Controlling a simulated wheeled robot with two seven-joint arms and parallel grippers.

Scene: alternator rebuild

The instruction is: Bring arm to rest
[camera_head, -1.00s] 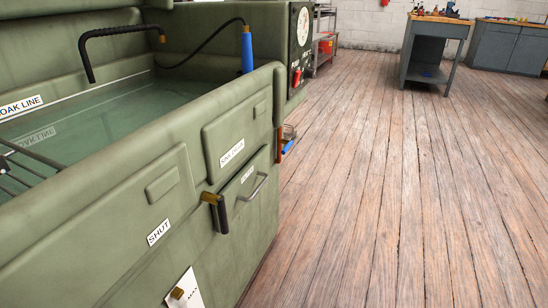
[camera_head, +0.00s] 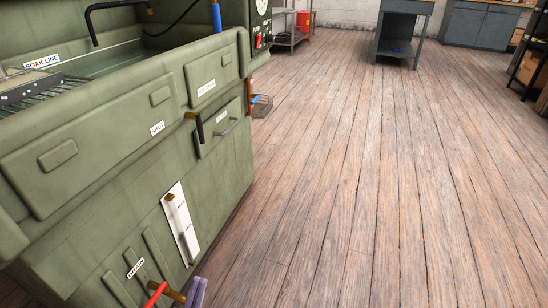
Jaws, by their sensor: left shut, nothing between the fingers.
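Two slim purple prongs, which look like the fingertips of my left gripper (camera_head: 195,292), rise from the bottom edge of the head view, left of the middle. They lie close together, with nothing seen between them. The rest of this gripper and its arm are cut off below. The prongs appear just right of a red lever (camera_head: 155,294) and a brass fitting (camera_head: 172,291) low on the green wash tank (camera_head: 95,160). Whether they touch it cannot be told. My right gripper is out of view.
The wooden floor (camera_head: 370,190) is clear. A grey bench (camera_head: 401,30) stands far back, a dark shelf (camera_head: 528,65) at right.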

